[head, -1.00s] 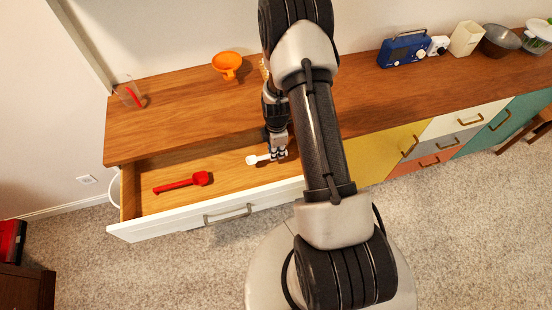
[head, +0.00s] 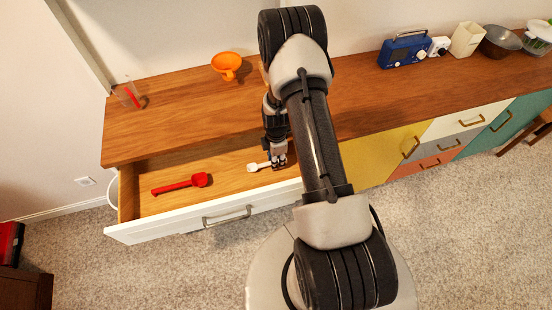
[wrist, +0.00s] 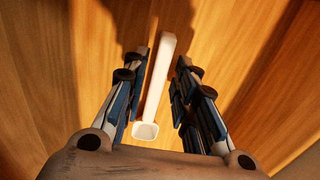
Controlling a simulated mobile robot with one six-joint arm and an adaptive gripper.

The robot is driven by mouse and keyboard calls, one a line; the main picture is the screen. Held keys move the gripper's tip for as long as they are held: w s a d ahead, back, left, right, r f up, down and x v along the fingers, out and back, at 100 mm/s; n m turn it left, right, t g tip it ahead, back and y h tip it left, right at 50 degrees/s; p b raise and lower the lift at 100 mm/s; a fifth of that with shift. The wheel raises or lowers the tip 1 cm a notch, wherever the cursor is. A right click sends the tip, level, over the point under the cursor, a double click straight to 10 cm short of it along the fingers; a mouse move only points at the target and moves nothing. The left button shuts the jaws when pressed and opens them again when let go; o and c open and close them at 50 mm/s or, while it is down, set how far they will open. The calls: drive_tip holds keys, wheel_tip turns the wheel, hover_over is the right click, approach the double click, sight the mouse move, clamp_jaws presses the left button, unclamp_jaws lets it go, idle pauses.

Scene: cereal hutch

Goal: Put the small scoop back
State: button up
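The small white scoop (head: 257,167) is in the open drawer (head: 140,233), to the right of a larger red scoop (head: 199,180). In the wrist view the white scoop (wrist: 156,85) lies between my fingers, its square cup toward my palm and its handle pointing away. My gripper (head: 279,163) is down in the drawer at the scoop's right end. The wrist view shows my gripper (wrist: 160,85) open, with a gap on both sides of the handle. The fingers hide part of the scoop in the head view.
The wooden counter top (head: 180,115) overhangs the back of the drawer. On it stand an orange funnel (head: 227,66), a clear container with something red (head: 132,95) and a blue radio (head: 404,50). The drawer's white front faces the carpet. The drawer's left part has bare room around the red scoop.

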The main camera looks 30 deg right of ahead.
drive_tip(key=shift+o, duration=0.4)
drive_tip(key=a+r+m+t+p, duration=0.1)
drive_tip(key=a+r+m+p, duration=0.1)
drive_tip(key=r, duration=1.1)
drive_tip(key=a+r+m+p, duration=0.1)
drive_tip(key=a+r, duration=0.1)
drive_tip(key=r, duration=1.1)
drive_tip(key=s+a+r+m+t, duration=0.1)
drive_tip(key=s+a+r+m, duration=0.1)
drive_tip(key=r, duration=0.4)
drive_tip(key=s+a+r+m, duration=0.2)
drive_tip(key=a+r, duration=0.1)
drive_tip(key=r, duration=0.3)
drive_tip(key=s+a+r+m+t, duration=0.1)
drive_tip(key=s+a+r+m, duration=0.2)
drive_tip(key=s, duration=0.5)
drive_tip(key=s+a+r+m+t, duration=0.1)
drive_tip(key=s+a+r+m, duration=0.2)
drive_tip(key=s+r, duration=0.3)
drive_tip(key=shift+s+a+r+m+t, duration=0.3)
drive_tip(key=shift+s+m, duration=0.6)
drive_tip(key=shift+s, duration=0.3)
drive_tip(key=shift+f, duration=0.15)
